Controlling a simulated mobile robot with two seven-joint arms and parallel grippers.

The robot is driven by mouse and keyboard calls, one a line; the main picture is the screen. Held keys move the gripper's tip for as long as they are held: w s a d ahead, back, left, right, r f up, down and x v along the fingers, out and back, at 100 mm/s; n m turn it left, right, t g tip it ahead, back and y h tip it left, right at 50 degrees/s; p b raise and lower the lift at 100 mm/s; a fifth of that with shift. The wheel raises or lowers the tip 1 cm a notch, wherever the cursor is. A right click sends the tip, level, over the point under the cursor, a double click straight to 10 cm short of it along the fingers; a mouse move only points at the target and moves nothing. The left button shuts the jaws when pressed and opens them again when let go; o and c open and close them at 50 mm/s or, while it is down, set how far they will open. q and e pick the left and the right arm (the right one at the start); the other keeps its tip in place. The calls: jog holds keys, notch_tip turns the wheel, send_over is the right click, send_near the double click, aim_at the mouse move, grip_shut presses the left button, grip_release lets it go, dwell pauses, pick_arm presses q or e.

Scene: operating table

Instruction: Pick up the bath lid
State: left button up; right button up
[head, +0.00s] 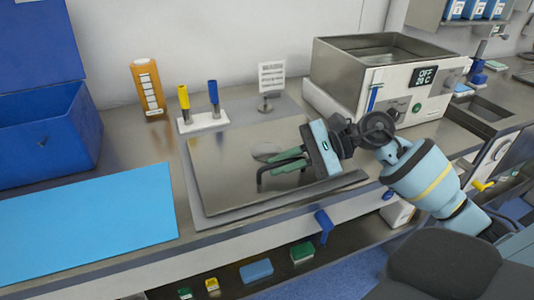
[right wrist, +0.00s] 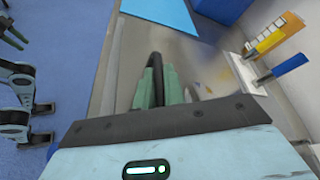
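The bath lid (head: 225,173) is a flat, shiny metal plate with a dark bent handle. It lies on the bench in the middle of the head view. My right gripper (head: 271,164) reaches in from the right, low over the lid. Its two green fingers are close together on either side of the handle. The right wrist view shows the black handle (right wrist: 154,59) between the fingers, which look shut on it. The lid's right part is hidden behind my gripper.
The open metal bath (head: 335,72) with its control panel stands back right. A rack with yellow and blue handled tools (head: 203,122), an orange box (head: 148,88) and a small sign (head: 271,78) stand behind the lid. A blue mat (head: 90,222) and blue bin (head: 45,135) lie left.

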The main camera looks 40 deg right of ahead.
grip_shut()
jog(key=shift+r, duration=0.1)
notch_tip(320, 180, up, 10)
jog(key=shift+f, duration=0.1)
dwell(0.4)
